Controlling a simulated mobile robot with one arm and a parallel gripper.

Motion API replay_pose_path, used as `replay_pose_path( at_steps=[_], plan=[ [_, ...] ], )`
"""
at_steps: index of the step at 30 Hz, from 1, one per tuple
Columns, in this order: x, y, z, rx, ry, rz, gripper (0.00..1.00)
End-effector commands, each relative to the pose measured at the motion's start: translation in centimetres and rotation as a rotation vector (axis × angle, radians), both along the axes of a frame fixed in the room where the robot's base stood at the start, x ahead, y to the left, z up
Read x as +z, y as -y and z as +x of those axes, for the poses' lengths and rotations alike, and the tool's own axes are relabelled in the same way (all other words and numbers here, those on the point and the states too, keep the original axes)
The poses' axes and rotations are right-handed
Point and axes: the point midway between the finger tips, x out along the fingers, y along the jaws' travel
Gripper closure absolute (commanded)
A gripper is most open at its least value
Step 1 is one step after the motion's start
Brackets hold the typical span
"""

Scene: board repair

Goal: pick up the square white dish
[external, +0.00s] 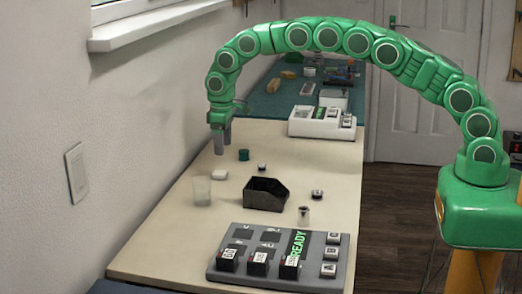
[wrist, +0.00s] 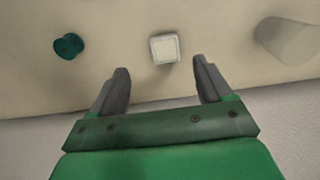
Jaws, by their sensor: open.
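The square white dish (external: 220,175) lies on the beige table near its wall-side edge. In the wrist view the dish (wrist: 164,48) is a small pale square with a raised rim, beyond my fingertips and roughly centred between them. My gripper (external: 220,152) points down above the table, higher than the dish and apart from it. In the wrist view my gripper (wrist: 161,68) has its two grey fingers spread wide, with nothing between them.
A dark green spool (wrist: 68,46) and a translucent cup (wrist: 288,40) flank the dish. The wall (external: 130,130) runs close along the table's left side.

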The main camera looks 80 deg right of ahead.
Motion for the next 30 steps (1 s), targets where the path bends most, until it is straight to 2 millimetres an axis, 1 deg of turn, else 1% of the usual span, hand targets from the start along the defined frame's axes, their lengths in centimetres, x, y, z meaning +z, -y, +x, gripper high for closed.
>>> replay_pose_path(
  at_steps=[1, 6, 15, 20, 30],
  plan=[
    [-0.5, 0.0, 0.3, 0.001, 0.001, 0.002, 0.21],
    [-1.3, 0.1, 0.7, 0.003, 0.004, 0.006, 0.21],
    [-3.8, 0.0, 0.8, 0.003, 0.005, 0.006, 0.21],
    [-4.6, -0.1, 0.9, 0.003, 0.004, 0.005, 0.21],
    [-8.5, -0.7, 1.1, 0.003, 0.002, 0.006, 0.21]
  ],
)
